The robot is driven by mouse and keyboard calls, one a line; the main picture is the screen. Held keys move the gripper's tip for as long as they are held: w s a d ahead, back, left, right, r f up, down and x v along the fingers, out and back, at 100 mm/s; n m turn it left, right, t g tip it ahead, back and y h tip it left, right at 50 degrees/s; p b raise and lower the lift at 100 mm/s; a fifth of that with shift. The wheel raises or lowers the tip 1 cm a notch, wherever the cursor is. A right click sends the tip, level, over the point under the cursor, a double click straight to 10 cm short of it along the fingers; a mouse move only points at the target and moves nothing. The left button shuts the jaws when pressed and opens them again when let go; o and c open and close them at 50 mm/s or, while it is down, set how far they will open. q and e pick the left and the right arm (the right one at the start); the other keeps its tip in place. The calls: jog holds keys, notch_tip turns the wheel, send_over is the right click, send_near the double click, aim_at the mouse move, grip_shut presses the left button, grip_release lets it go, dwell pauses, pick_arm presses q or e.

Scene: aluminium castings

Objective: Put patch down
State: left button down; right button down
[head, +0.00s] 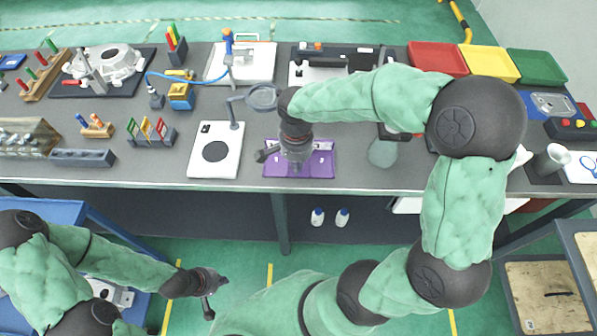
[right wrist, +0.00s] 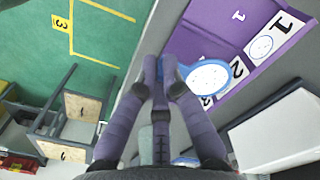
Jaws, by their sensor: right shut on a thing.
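The purple board (head: 326,160) lies at the front of the bench, below my right gripper (head: 293,168). In the right wrist view the board (right wrist: 190,42) has white cards marked 1 (right wrist: 275,37) and 2 (right wrist: 228,82). My right gripper (right wrist: 165,82) is shut, with a blue edge showing at its fingertips. A pale round patch with a blue rim (right wrist: 207,77) extends from there over card 2. I cannot tell whether it touches the board. My left gripper (head: 214,298) is empty with fingers apart, low in front of the bench.
A white plate with a dark disc (head: 215,152) and a magnifier (head: 262,97) stand left of the board. Red (head: 437,58), yellow (head: 489,64) and green (head: 537,67) trays sit at the back right. The bench's front edge is close to the board.

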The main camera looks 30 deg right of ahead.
aim_at(298, 177)
jog(key=shift+w+d+f, duration=0.4)
jog(key=shift+d+f, duration=0.05)
jog(key=shift+f, duration=0.3)
notch_tip(298, 177, down, 4)
jog(key=shift+w+d+r+b, duration=0.1)
jog(key=shift+w+r+b, duration=0.1)
jog(key=shift+b, duration=0.85)
jog(key=shift+s+r, duration=0.1)
jog(key=c, duration=1.4)
grip_release()
notch_tip(298, 177, up, 12)
jog(key=p, duration=0.4)
